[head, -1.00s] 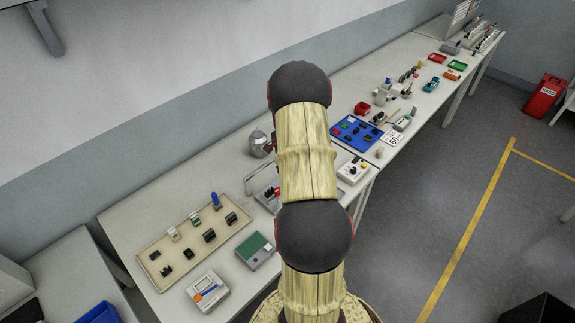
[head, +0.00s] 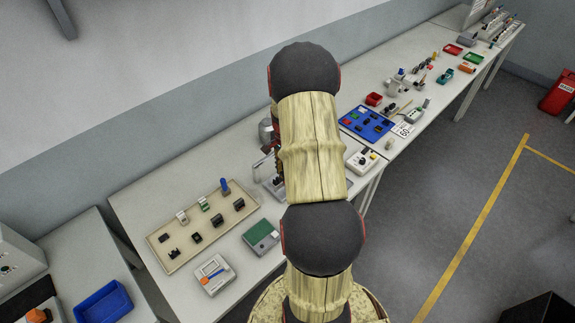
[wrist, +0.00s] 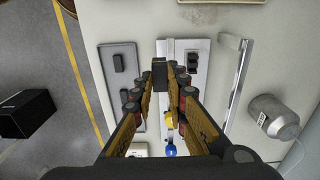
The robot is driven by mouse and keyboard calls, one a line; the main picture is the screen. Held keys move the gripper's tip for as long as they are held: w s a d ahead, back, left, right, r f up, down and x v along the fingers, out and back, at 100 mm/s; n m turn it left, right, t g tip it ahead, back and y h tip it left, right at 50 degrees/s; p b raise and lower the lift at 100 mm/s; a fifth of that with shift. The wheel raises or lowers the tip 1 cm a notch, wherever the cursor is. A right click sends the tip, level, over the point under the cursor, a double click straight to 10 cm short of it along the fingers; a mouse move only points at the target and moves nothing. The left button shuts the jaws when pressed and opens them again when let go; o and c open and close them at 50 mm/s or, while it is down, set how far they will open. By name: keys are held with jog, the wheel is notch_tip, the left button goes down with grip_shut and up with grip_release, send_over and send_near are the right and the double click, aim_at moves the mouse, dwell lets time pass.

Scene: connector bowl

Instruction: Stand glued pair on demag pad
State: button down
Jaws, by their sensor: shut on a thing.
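My gripper (wrist: 160,80) shows in the wrist view, its fingers shut on a small dark block (wrist: 159,69), which I take to be the glued pair. The block is at the fingertips, above a light grey fixture plate (wrist: 200,84) on the bench. A dark component (wrist: 193,60) sits on that plate, right of the block. To the left lies a grey plate with a dark raised part (wrist: 119,62). I cannot tell which surface is the demag pad. In the head view my arm hides the gripper and the held block.
A beige tray (head: 158,238) with several small parts, a green-topped box (head: 262,233) and a grey device (head: 214,275) stand at the bench's near end. A metal bar (wrist: 236,80) and a metal pot (wrist: 273,117) are right of the fixture. A blue mat (head: 350,124) lies farther along.

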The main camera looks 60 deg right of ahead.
jog(key=shift+a+p, duration=0.65)
jog(key=shift+a, duration=9)
jog(key=shift+s+a+f+b, duration=0.1)
jog(key=shift+s+f+b, duration=0.05)
jog(key=shift+f+b, duration=1.5)
jog(key=shift+s+a+f+b, duration=0.15)
jog(key=shift+f+b, duration=0.9)
jog(key=shift+f, duration=1.2)
jog(key=shift+s+d+f+b, duration=0.1)
jog(key=shift+s+f+b, duration=0.05)
jog(key=shift+f+b, duration=1.5)
jog(key=shift+f+p, duration=0.3)
jog(key=c, duration=1.7)
grip_release()
jog(key=shift+c, duration=0.2)
jog(key=shift+o, duration=0.3)
notch_tip(320, 180, up, 12)
